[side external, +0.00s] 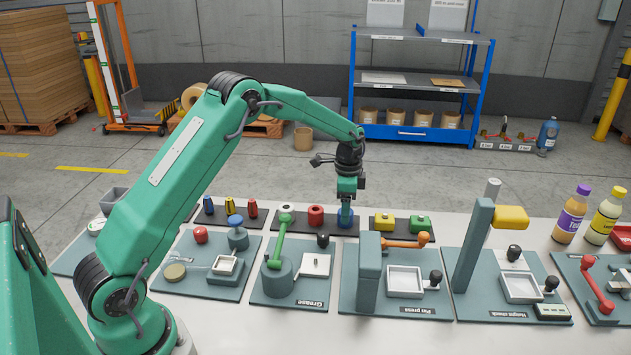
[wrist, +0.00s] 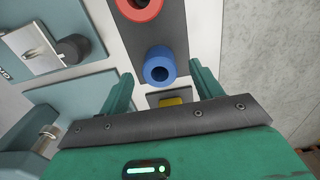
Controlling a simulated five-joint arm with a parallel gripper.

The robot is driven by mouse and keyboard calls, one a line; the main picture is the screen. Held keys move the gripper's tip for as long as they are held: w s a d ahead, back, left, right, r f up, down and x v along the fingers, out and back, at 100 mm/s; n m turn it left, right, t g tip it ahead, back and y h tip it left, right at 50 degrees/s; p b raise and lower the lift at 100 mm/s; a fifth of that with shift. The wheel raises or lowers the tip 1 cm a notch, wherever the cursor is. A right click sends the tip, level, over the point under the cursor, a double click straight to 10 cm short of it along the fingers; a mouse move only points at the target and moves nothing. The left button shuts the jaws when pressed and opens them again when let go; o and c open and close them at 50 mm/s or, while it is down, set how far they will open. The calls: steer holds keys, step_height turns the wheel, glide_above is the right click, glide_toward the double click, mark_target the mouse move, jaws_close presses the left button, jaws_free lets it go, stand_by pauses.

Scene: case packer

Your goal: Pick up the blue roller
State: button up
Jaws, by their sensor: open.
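The blue roller (side external: 345,223) stands on a dark strip (side external: 331,226) at the back of the white table, at the strip's right end. In the wrist view the blue roller (wrist: 159,66) shows its round end with a dark centre hole. My gripper (side external: 346,206) points down over the blue roller. In the wrist view my gripper (wrist: 161,73) is open, with one green finger on each side of the roller. The fingers look apart from it. How low the fingertips reach beside it is hard to tell.
Yellow (side external: 384,221) and green (side external: 420,223) blocks sit to the right. Stations with an orange lever (side external: 405,242) and a green lever (side external: 278,240) stand in front.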

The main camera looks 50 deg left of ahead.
steer(key=shift+f, duration=1.3)
steer(key=c, duration=1.1)
steer(key=shift+r, duration=0.2)
steer(key=shift+r, duration=0.55)
steer(key=r, duration=0.3)
steer(key=shift+s+d+r, duration=0.1)
steer(key=shift+s+d, duration=0.05)
steer(key=shift+d, duration=0.25)
steer(key=s+d+r, duration=0.1)
steer(key=d+r, duration=0.1)
steer(key=d, duration=0.1)
steer(key=s+d+r, duration=0.1)
steer(key=d+r, duration=0.1)
steer(key=d, duration=0.1)
steer(key=s+d+r, duration=0.2)
steer(key=d, duration=0.2)
steer(key=shift+s+r, duration=0.1)
steer(key=shift+r, duration=0.1)
